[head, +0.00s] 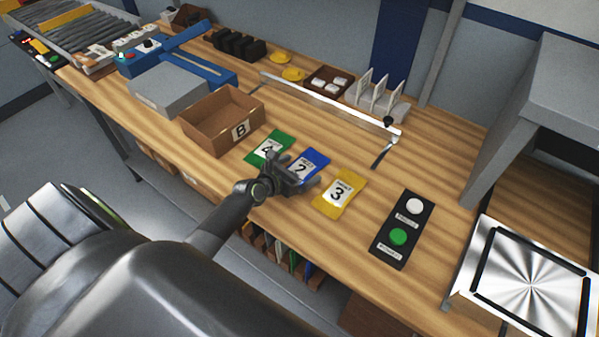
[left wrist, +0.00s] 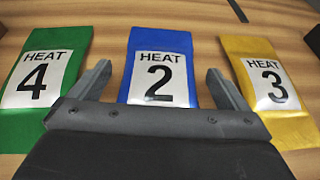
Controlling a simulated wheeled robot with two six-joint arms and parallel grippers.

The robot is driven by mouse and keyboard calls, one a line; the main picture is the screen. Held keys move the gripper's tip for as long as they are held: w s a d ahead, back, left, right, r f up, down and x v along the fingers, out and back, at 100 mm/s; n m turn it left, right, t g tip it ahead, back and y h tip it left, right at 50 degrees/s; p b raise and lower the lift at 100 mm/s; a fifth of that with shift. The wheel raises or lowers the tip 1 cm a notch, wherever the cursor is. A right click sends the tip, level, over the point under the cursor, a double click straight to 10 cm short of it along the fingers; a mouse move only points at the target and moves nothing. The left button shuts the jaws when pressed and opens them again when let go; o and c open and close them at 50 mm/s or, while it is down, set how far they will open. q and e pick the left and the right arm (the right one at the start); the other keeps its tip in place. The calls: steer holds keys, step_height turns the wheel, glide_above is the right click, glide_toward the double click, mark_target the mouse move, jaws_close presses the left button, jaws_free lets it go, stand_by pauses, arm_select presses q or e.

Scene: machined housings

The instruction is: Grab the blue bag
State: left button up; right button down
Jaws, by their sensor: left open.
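The blue bag (head: 315,160) lies flat on the wooden table between a green bag (head: 277,140) and a yellow bag (head: 350,190). Its white label reads HEAT 2 in the left wrist view (left wrist: 160,40). My left gripper (head: 292,175) is over the near part of the blue bag and hides some of it. In the left wrist view the two fingers (left wrist: 168,82) are apart, one toward each side of the blue bag, with nothing held between them. The green bag reads HEAT 4 and the yellow bag HEAT 3. My right gripper is not in view.
A brown box marked B (head: 212,140) stands left of the bags. A black panel with a white and a green button (head: 386,248) lies to the right. A metal rail (head: 330,100) runs behind the bags. A square metal plate (head: 530,280) is at far right.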

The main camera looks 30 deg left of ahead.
arm_select(q)
steer(key=shift+r, duration=0.1)
steer(key=shift+c, duration=0.3)
steer(key=c, duration=1)
steer(key=shift+r, duration=0.1)
